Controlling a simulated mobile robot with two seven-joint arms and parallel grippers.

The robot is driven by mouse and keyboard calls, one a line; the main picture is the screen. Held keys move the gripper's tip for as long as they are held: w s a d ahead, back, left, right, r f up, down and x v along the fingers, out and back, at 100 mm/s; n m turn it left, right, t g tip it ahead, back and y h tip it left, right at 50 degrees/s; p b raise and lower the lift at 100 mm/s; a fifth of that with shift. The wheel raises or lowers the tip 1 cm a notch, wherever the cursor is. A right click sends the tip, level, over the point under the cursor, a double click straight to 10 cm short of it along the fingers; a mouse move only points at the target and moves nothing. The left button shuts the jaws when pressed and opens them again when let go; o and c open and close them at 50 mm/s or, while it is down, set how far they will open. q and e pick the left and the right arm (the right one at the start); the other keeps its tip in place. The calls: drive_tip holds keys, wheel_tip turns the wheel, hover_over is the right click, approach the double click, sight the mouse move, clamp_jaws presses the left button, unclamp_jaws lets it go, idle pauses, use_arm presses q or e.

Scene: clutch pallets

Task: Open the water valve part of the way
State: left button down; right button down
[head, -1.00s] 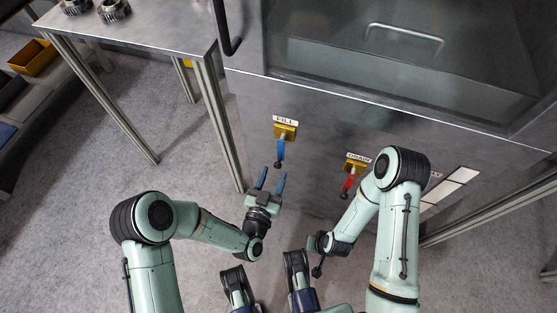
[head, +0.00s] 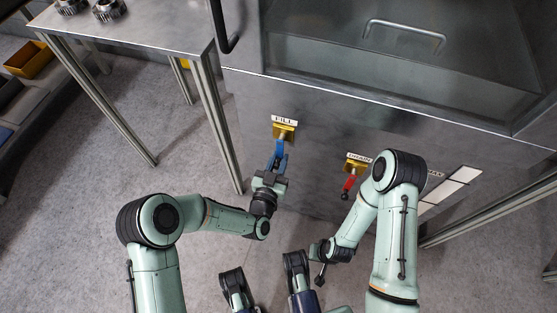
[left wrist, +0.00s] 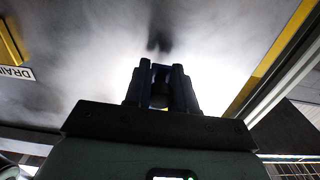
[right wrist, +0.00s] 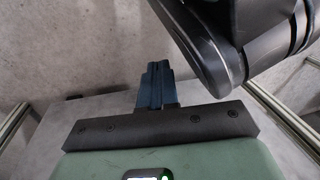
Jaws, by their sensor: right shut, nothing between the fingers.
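The FILL valve has a yellow body (head: 284,131) under its FILL label (head: 284,119) on the grey machine front, with a blue handle (head: 281,148) pointing down. My left gripper (head: 277,163) is at the handle's lower part, its fingers drawn together on either side of it. In the left wrist view the fingers (left wrist: 161,88) stand close, with a dark piece of the handle between them. The fingers hide most of the handle's lower end. My right gripper (right wrist: 156,85) is shut and empty, away from the valves.
The DRAIN valve's red handle (head: 349,184) sits right of the FILL valve, under a DRAIN label (head: 359,157). A metal table (head: 150,35) with gears stands at the left, its leg near my left arm. A black bar handle (head: 222,30) is above.

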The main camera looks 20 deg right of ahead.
use_arm(q)
drive_tip(key=shift+d, duration=0.1)
drive_tip(key=shift+s+d+n, duration=0.4)
drive_tip(key=shift+d+n, duration=0.1)
drive_tip(key=shift+n, duration=0.5)
drive_tip(key=shift+s+d+r+n+b, duration=0.1)
drive_tip(key=shift+s+d+n+b, duration=0.3)
drive_tip(key=shift+n, duration=0.3)
drive_tip(key=shift+s+d+r+n, duration=0.2)
drive_tip(key=shift+d+n, duration=0.15)
drive_tip(key=shift+n, duration=0.15)
drive_tip(key=shift+s+d+r+n, duration=0.15)
drive_tip(key=shift+d+n, duration=0.15)
drive_tip(key=shift+n, duration=0.2)
drive_tip(key=shift+s+d+r+n, duration=0.2)
drive_tip(key=shift+d+n, duration=0.1)
drive_tip(key=shift+n, duration=0.25)
drive_tip(key=shift+s+d+r+n, duration=0.15)
drive_tip(key=shift+s+d+n, duration=0.1)
drive_tip(key=shift+n, duration=0.3)
use_arm(e)
drive_tip(key=shift+s+d+f, duration=0.1)
drive_tip(key=shift+s+f, duration=0.35)
drive_tip(key=shift+s, duration=0.1)
use_arm(q)
drive_tip(key=c, duration=0.9)
unclamp_jaws()
drive_tip(key=shift+c, duration=0.2)
drive_tip(key=shift+w, duration=0.1)
